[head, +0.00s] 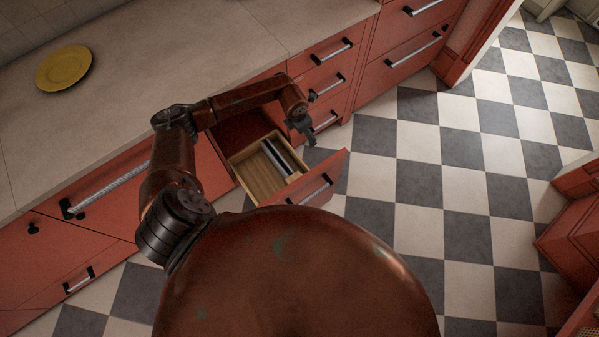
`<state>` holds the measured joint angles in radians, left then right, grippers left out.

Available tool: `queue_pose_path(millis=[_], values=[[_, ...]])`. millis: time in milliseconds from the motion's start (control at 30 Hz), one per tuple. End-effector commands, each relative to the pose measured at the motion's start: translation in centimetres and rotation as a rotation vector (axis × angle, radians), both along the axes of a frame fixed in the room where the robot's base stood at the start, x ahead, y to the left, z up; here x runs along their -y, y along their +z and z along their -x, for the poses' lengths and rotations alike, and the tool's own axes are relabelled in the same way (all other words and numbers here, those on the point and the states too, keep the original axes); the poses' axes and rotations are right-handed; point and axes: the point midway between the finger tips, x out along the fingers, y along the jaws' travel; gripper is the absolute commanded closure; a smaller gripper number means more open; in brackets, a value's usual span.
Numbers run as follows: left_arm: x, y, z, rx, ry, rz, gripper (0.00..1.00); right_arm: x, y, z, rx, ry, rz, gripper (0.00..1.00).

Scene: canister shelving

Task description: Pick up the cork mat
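I cannot make out a cork mat for certain in the head view. My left gripper (307,133) hangs just above the right side of an open wooden drawer (253,178). Its fingers are dark and small, and I cannot tell whether they are open or shut. Dark and pale grey flat pieces (276,156) lie along the right side inside the drawer; what they are is unclear. My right gripper is not in view.
A yellow plate (64,68) lies on the pale countertop (180,55). Red cabinets with several closed drawers (328,70) run below and beside it. The checkered floor (450,180) is clear. Another red cabinet (575,215) stands at the right edge.

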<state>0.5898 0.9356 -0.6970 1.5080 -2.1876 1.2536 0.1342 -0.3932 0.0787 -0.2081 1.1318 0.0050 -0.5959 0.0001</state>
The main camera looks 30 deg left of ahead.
Motion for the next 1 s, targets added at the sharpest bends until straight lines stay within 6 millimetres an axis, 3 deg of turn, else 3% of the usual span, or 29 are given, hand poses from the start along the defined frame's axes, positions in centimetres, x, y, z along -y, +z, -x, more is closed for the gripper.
queue_pose_path(millis=[33,167,267,500,600,800,1000], values=[[-0.1,-2.6,0.2,-0.013,0.001,-0.001,0.15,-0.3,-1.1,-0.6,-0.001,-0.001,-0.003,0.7],[-0.2,-7.7,0.7,-0.037,0.003,-0.001,0.15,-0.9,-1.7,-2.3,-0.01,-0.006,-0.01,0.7],[-0.2,-12.6,1.2,-0.065,0.004,0.0,0.15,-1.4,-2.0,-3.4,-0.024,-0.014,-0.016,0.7],[-0.1,-24.2,2.7,-0.139,0.002,0.0,0.15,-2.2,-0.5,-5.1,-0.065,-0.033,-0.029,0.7],[0.0,-28.2,3.3,-0.169,0.001,0.0,0.15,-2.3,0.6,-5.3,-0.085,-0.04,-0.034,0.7],[0.0,-33.0,4.2,-0.206,-0.001,0.0,0.15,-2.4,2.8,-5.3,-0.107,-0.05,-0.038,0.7],[0.0,-33.8,4.3,-0.211,-0.001,0.0,0.15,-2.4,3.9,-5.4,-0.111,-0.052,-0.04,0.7]])
